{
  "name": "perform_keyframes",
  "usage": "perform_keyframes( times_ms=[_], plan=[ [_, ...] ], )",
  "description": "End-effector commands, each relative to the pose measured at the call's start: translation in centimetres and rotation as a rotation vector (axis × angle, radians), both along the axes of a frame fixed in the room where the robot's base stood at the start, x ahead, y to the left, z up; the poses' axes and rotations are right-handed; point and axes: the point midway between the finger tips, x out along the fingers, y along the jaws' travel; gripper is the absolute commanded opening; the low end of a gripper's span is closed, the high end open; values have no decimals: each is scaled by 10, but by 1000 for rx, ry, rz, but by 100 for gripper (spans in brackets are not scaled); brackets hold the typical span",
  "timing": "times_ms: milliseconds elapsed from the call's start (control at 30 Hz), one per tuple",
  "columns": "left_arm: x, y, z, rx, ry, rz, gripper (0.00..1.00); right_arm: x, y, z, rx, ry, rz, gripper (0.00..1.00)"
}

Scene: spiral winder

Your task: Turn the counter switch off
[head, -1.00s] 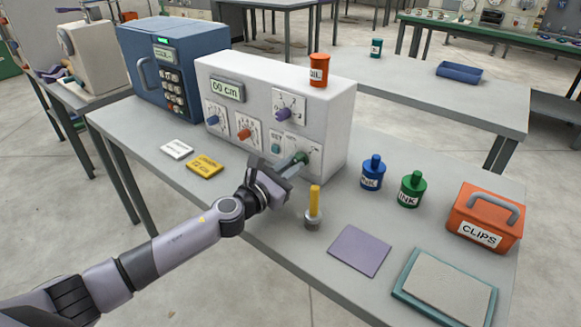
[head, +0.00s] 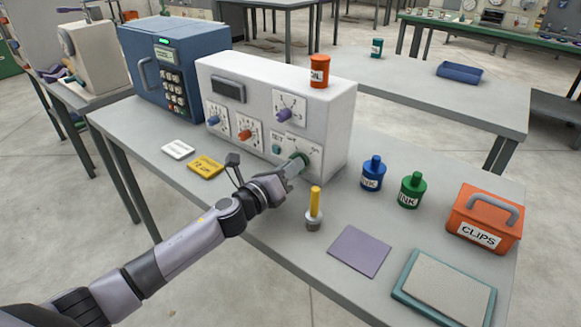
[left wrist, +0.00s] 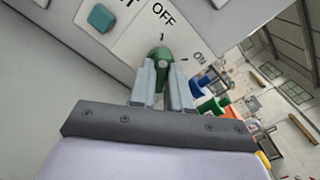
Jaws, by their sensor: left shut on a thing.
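The counter (head: 270,85) is a white box on the grey table, with several knobs on its front. Its display (head: 228,89) is dark. The green switch (head: 299,161) sits low at the right of its front and also shows in the left wrist view (left wrist: 160,55). There it points toward the tick under OFF, turned away from ON. My left gripper (head: 291,168) is shut on the green switch, with a finger (left wrist: 143,80) on either side. The arm is rolled over. My right gripper is not in view.
A teal button (head: 276,149) is just left of the switch. A yellow-handled tool (head: 314,208) stands close to my gripper. Blue (head: 373,174) and green (head: 412,190) ink bottles stand to the right. An orange pot (head: 319,71) stands on the counter.

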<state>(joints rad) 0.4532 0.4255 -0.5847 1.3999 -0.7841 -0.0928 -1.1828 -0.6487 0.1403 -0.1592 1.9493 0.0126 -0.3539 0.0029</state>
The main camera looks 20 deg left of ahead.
Motion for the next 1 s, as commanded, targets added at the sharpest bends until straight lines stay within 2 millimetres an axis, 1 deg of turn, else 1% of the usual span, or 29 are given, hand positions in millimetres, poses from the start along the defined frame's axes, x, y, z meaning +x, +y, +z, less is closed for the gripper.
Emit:
perform_keyframes(
  times_ms=[100, 300, 800, 833, 900, 1000],
  plan=[
    [0, 0, 0, -52, 19, 0, 0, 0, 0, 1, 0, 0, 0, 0],
    [0, 1, 0, -101, 36, 1, 0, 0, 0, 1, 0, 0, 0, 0],
    [0, 1, 0, -120, 43, 1, 0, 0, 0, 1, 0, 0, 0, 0],
    [0, 1, 0, -120, 43, 1, 24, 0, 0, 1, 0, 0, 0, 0],
    [0, 1, 0, -119, 42, 1, 43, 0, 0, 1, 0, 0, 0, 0],
    [0, 0, 0, -118, 42, 1, 43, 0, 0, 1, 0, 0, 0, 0]
  ],
)
